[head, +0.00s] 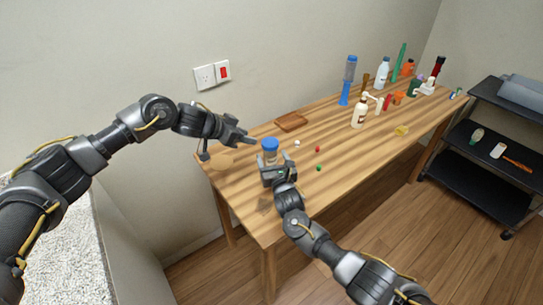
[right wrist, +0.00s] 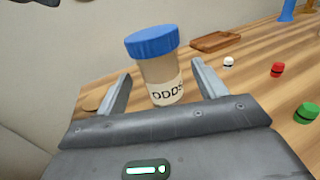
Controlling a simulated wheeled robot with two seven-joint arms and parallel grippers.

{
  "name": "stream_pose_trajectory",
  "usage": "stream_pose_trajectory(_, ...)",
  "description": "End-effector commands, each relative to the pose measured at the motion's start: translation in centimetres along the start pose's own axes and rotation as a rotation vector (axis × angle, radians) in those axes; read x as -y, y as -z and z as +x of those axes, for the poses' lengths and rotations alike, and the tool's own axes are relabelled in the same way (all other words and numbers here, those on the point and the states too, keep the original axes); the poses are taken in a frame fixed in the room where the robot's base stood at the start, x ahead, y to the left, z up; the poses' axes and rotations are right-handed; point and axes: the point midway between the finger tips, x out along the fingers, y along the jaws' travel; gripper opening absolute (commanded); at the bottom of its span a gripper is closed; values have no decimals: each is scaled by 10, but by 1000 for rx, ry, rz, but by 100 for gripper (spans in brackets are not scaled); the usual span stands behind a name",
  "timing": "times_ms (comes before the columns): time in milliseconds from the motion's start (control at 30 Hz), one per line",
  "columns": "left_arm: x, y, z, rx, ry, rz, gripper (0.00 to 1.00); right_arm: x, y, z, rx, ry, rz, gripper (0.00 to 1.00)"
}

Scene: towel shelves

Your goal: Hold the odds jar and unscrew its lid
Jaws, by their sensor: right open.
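The odds jar (right wrist: 162,80) has a blue lid (right wrist: 152,40), a tan body and a white label reading "ODDS". It stands upright near the left end of the table, and its lid (head: 270,144) is on it. My right gripper (right wrist: 160,95) is open, with its fingers on either side of the jar's body; I cannot tell whether they touch it. In the head view the right gripper (head: 276,170) hides the jar's lower part. My left gripper (head: 250,138) is above the table's left end, to the left of the lid and apart from it; its jaw state is unclear.
Small white (right wrist: 228,63), red (right wrist: 277,69) and green (right wrist: 306,113) caps lie to the jar's right. A brown tray (head: 292,122) lies behind it. Several bottles, including a blue one (head: 345,90), stand toward the far end. A black shelf cart (head: 490,180) stands at right.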

Motion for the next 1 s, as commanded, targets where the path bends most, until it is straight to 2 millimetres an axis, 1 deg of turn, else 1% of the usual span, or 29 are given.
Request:
stream_pose_trajectory(100, 0, 0, 0, 0, 0, 0, 36, 0, 0, 12, 0, 0, -1, 70)
stream_pose_trajectory(200, 0, 0, 0, 0, 0, 0, 36, 0, 0, 17, -2, 0, 0, 70)
stream_pose_trajectory(567, 0, 0, 0, 0, 0, 0, 36, 0, 0, 20, -1, -1, 1, 70)
stream_pose_trajectory(933, 0, 0, 0, 0, 0, 0, 36, 0, 0, 19, -1, 0, 0, 22)
stream_pose_trajectory(1000, -1, -1, 1, 1, -1, -1, 46, 0, 1, 19, -1, 0, 0, 22)
